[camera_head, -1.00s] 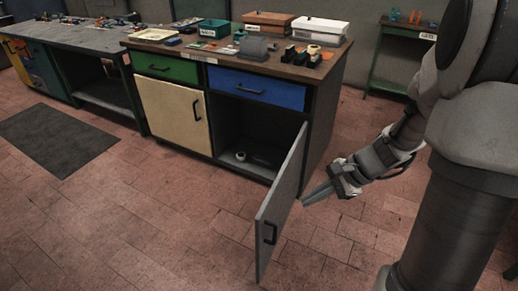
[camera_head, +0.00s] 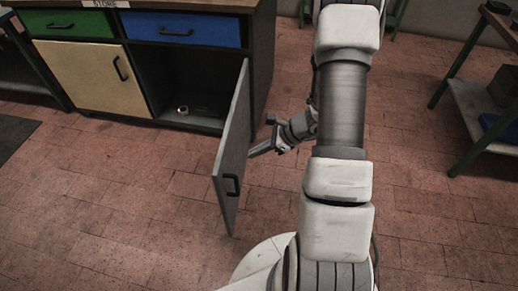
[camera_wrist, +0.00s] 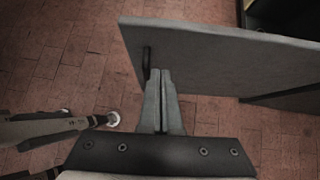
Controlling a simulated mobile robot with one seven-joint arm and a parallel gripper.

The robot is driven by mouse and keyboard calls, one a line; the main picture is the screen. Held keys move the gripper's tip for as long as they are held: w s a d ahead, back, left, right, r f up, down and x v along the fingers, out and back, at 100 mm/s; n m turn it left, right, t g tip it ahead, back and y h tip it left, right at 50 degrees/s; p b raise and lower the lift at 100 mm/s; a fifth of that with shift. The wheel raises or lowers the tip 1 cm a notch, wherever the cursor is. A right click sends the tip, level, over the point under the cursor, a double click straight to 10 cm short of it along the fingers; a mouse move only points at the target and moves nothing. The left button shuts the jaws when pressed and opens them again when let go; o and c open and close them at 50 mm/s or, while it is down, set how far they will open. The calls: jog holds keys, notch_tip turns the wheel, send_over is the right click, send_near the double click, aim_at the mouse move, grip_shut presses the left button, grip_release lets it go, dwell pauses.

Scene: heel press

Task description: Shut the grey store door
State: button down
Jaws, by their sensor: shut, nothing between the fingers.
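The grey store door (camera_head: 232,150) stands swung wide open from the right side of the bench cabinet. Its dark handle (camera_head: 232,186) is near the free edge. My gripper (camera_head: 252,153) is to the right of the door, on its handle side, with its fingers pointing at it. In the wrist view the door (camera_wrist: 220,62) fills the upper right, and the dark handle (camera_wrist: 146,62) shows just left of my fingertips (camera_wrist: 159,72). The fingers are together and empty. I cannot tell whether they touch the door.
The cabinet opening (camera_head: 190,85) is dark, with a small roll (camera_head: 183,110) inside. A cream door (camera_head: 98,78) and blue drawer (camera_head: 190,30) are closed. A green-legged shelf (camera_head: 480,100) stands at the right. The floor left of the grey door is clear.

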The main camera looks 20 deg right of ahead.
aim_at(223, 161)
jog(key=w+a+f, duration=0.1)
jog(key=a, duration=0.1)
jog(key=w+a+f+b, duration=0.1)
jog(key=w+a+f, duration=0.1)
jog(key=a, duration=0.1)
jog(key=shift+w+a+f, duration=0.2)
jog(key=shift+a+f, duration=0.15)
jog(key=shift+w+a+b, duration=0.3)
jog(key=shift+a, duration=0.2)
